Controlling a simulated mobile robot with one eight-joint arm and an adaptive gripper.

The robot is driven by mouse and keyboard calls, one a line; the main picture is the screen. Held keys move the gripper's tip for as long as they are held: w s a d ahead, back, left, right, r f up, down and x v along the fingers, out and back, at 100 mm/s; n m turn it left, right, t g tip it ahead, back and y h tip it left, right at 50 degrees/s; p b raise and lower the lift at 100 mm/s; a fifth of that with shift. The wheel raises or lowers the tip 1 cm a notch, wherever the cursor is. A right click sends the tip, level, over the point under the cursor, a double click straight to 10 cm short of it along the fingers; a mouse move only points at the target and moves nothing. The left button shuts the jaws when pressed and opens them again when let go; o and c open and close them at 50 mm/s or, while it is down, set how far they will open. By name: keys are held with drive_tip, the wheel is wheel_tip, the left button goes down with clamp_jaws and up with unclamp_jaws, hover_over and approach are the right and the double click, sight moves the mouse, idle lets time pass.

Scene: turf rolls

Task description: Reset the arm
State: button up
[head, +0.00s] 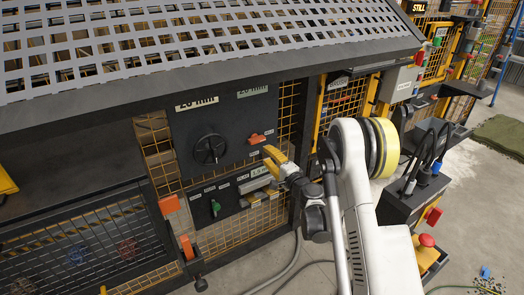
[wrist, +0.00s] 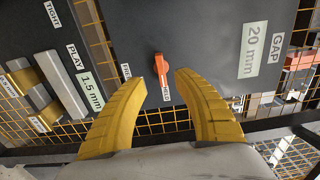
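My arm (head: 362,210) rises at the right of the head view and reaches left toward the dark control panel (head: 205,125). My gripper (head: 272,157) has yellow fingers in front of that panel. In the wrist view my gripper (wrist: 154,76) is open, with a clear gap between its fingertips and nothing held. An orange lever (wrist: 161,68) on the panel shows in the gap between the fingertips. It also shows in the head view (head: 257,138), just up and left of the fingers. I cannot tell how far the fingertips are from the panel.
The panel has a black round knob (head: 209,149) and a green switch (head: 215,207). Grey and yellow blocks (wrist: 62,84) stand at the left of the wrist view. A slotted guard (head: 200,40) overhangs above. A red emergency button (head: 426,240) is at right.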

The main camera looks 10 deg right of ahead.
drive_tip(key=shift+s, duration=0.3)
drive_tip(key=shift+r, duration=0.1)
drive_tip(key=s+a+r+n+g, duration=0.3)
drive_tip(key=s+a+r+n, duration=0.1)
drive_tip(key=s+r, duration=0.35)
drive_tip(key=s+a+r+n+g, duration=0.3)
drive_tip(key=s+a+r+n, duration=0.15)
drive_tip(key=s+r, duration=0.3)
drive_tip(key=s+d+f+n+g+h, duration=0.1)
drive_tip(key=s+d+n+g+h, duration=0.1)
drive_tip(key=s, duration=1.1)
drive_tip(key=s+d+f+n+g+h, duration=0.1)
drive_tip(key=s+d+n+g+h, duration=0.1)
drive_tip(key=s, duration=1.2)
drive_tip(key=d+n+h, duration=0.1)
drive_tip(key=d, duration=0.1)
drive_tip(key=shift+d+f+n+h, duration=0.3)
drive_tip(key=shift+n, duration=0.05)
